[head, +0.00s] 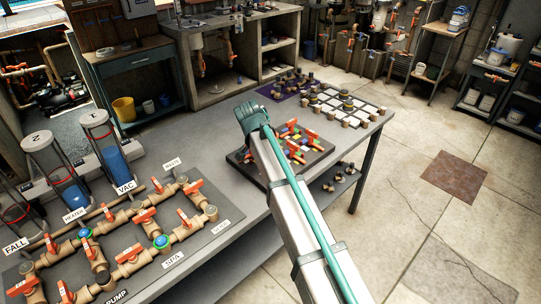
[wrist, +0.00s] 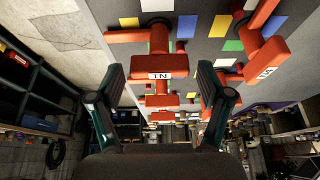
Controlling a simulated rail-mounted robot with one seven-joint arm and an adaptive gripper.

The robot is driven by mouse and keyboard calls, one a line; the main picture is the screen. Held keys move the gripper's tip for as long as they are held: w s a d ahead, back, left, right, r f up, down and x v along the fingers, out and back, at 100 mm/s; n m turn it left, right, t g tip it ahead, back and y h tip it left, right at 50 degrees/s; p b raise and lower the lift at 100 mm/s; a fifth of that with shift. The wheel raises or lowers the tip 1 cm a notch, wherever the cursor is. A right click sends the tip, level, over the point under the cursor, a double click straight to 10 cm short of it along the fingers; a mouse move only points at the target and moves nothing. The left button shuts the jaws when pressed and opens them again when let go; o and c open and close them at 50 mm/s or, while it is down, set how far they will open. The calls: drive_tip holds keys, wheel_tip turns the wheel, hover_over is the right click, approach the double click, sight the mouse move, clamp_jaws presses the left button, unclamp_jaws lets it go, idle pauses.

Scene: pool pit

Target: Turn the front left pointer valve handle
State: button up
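A dark board (head: 238,156) carries several red-orange pointer valve handles (head: 297,155) among coloured squares. My gripper (wrist: 161,82) is open, with one dark finger on each side of a red-orange handle (wrist: 159,60) in the wrist view. That handle bears a white label that seems to read "IN". The fingers stand apart from it, and contact is not visible. A second labelled handle (wrist: 264,62) lies to its right. I cannot tell for certain which handle is the front left one.
A pipe panel with orange valve handles (head: 146,215) lies on the same bench, left of my arm. A board with white squares (head: 345,104) stands behind the pointer board. More handles (wrist: 162,101) lie beyond the fingers. Open floor (head: 420,130) is at the right.

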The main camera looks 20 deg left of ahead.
idle(0.3)
drive_tip(key=v, duration=1.2)
drive_tip(key=shift+s, duration=0.1)
